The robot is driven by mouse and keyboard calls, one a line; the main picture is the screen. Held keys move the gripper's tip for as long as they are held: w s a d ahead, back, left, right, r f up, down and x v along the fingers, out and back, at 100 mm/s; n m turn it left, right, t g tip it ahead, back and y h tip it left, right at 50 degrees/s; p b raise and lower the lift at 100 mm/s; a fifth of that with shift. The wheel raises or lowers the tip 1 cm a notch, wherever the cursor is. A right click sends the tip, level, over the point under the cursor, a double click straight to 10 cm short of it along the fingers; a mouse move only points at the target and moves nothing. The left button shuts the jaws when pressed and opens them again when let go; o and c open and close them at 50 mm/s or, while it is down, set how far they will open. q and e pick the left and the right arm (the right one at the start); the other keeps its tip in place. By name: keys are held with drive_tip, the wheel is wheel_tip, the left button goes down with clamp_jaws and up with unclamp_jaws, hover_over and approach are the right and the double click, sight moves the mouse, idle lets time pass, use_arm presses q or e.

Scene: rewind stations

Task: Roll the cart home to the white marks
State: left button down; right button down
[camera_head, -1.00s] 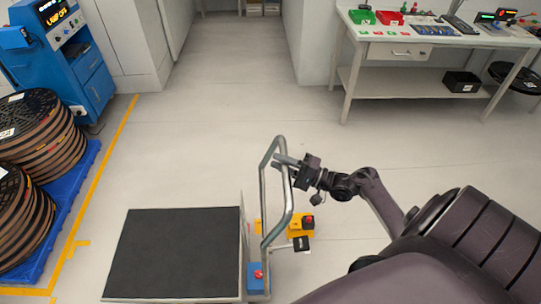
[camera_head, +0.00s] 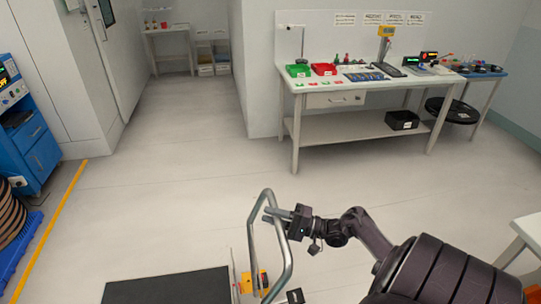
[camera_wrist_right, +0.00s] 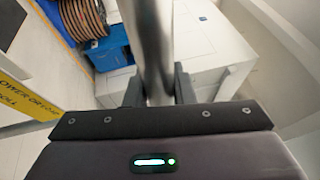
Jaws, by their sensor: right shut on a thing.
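The cart shows at the bottom of the head view, with a dark flat deck (camera_head: 168,287) and an upright grey tube handle (camera_head: 285,245) on its right side. My right gripper (camera_head: 282,215) is shut on the handle near its top. In the right wrist view the handle tube (camera_wrist_right: 150,50) runs between the two fingers (camera_wrist_right: 153,88). The lower part of the cart is cut off by the frame edge. White marks on the floor are not visible in these views. My left gripper is not in view.
A workbench (camera_head: 350,130) with trays and tools stands at the back right. A blue cabinet (camera_head: 38,150) and a blue pallet (camera_head: 20,250) with reels are at the left, beside a yellow floor line (camera_head: 55,220). The floor (camera_head: 190,140) ahead is clear.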

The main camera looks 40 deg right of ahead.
drive_tip(key=shift+w+r, duration=0.1)
drive_tip(key=shift+r, duration=0.1)
drive_tip(key=c, duration=1.2)
unclamp_jaws()
drive_tip(key=shift+f, duration=0.1)
drive_tip(key=shift+c, duration=0.2)
drive_tip(key=shift+s+d+f, duration=0.15)
drive_tip(key=shift+s+d, duration=0.05)
drive_tip(key=shift+s, duration=0.05)
drive_tip(key=b+v, duration=0.2)
drive_tip(key=v, duration=0.5)
drive_tip(key=shift+b, duration=0.4)
